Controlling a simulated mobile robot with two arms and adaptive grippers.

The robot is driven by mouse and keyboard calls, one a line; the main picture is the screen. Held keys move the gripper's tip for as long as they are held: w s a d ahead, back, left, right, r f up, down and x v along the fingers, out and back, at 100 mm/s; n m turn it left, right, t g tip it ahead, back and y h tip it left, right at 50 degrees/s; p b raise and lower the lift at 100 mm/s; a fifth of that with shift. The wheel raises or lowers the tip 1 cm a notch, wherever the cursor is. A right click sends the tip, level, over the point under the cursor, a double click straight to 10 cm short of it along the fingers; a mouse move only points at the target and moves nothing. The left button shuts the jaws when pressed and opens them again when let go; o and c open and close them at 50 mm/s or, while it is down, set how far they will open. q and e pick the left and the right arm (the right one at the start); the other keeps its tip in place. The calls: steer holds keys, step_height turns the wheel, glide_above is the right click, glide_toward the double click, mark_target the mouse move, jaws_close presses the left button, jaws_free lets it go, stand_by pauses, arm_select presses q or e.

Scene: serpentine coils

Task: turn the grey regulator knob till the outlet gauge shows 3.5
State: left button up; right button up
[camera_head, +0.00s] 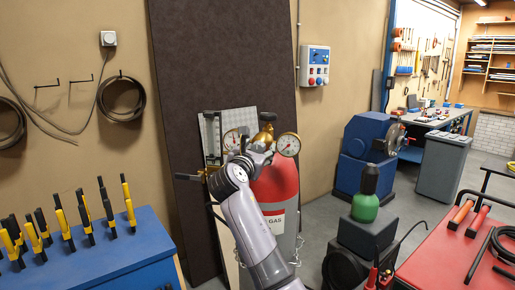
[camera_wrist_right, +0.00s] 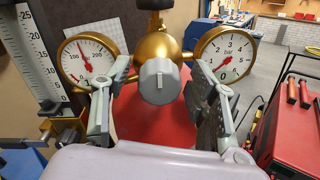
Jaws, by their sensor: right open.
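The grey regulator knob (camera_wrist_right: 159,82) sits at the front of the brass regulator (camera_wrist_right: 156,45) in the right wrist view. My right gripper (camera_wrist_right: 161,78) is open, one finger on each side of the knob, with gaps visible. In the head view my right gripper (camera_head: 250,156) is in front of the regulator and hides the knob. The bar gauge (camera_wrist_right: 226,53), on the right, has its red needle pointing lower left, near the scale's low end. The other gauge (camera_wrist_right: 88,62), on the left, has its needle near 100. My left gripper is not in view.
The red gas cylinder (camera_head: 283,182) stands below the regulator against a dark panel (camera_head: 225,60). A blue bench (camera_head: 120,252) with yellow-handled tools is at left. A red cart (camera_head: 440,258) and a green cylinder (camera_head: 365,207) are at right. Grey floor shows between them.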

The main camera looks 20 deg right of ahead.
steer(key=shift+c, duration=0.3)
steer(key=c, duration=1.1)
steer(key=shift+m, duration=0.3)
steer(key=m+b, duration=0.1)
steer(key=m, duration=0.3)
steer(key=shift+f, duration=0.15)
steer(key=m+b, duration=0.2)
steer(key=m, duration=0.3)
steer(key=shift+f+m+y, duration=0.1)
steer(key=shift+m+y, duration=0.2)
steer(key=m+b, duration=0.3)
steer(key=m, duration=0.2)
steer(key=shift+d+f, duration=0.1)
steer(key=shift+f, duration=0.05)
steer(key=m+b, duration=0.2)
steer(key=m, duration=0.2)
steer(key=shift+m+y, duration=0.3)
steer(key=shift+m, duration=0.1)
